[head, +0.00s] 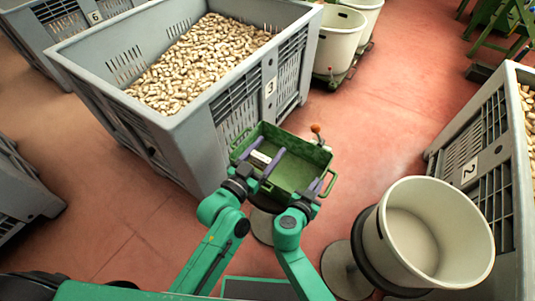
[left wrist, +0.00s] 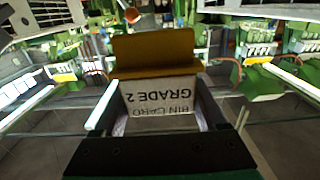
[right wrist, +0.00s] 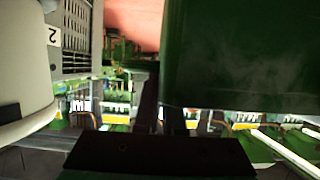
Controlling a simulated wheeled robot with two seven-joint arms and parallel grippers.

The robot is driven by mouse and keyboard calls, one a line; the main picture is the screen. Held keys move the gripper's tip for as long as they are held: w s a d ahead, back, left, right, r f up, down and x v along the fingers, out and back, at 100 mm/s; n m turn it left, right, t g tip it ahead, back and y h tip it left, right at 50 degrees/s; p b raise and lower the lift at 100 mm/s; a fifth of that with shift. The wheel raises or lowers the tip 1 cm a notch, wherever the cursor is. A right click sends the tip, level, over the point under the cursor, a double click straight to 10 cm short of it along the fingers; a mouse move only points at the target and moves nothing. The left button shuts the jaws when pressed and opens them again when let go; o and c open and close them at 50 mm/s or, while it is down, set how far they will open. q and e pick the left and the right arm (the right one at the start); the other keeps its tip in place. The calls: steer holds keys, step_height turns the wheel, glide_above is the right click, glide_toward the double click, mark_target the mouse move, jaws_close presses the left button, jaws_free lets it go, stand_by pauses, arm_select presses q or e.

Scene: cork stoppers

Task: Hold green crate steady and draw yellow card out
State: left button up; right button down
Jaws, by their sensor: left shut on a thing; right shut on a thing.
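The green crate (head: 292,174) is an open box below the large grey bin's corner. The card (left wrist: 158,98) lies between my left gripper's two fingers; it has a pale face reading "BIN CARD GRADE 2", upside down, and an ochre panel above. In the head view the card (head: 260,157) is a small pale strip at the crate's left part. My left gripper (head: 266,156) is shut on it. My right gripper (head: 319,184) is shut on the crate's right side. In the right wrist view the crate's dark green wall (right wrist: 240,55) fills the upper right. How far the card sits in the crate is hidden.
A grey bin of corks marked 3 (head: 222,135) stands behind and left of the crate. A cream tub (head: 430,235) stands at the right, before grey bin 2 (head: 495,160). An orange-red knob (head: 316,129) rises at the crate's back. Red floor lies open behind it.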

steer(key=c, duration=0.9)
jaws_free()
steer(key=shift+c, duration=0.2)
steer(key=v, duration=1.2)
steer(key=shift+f, duration=0.1)
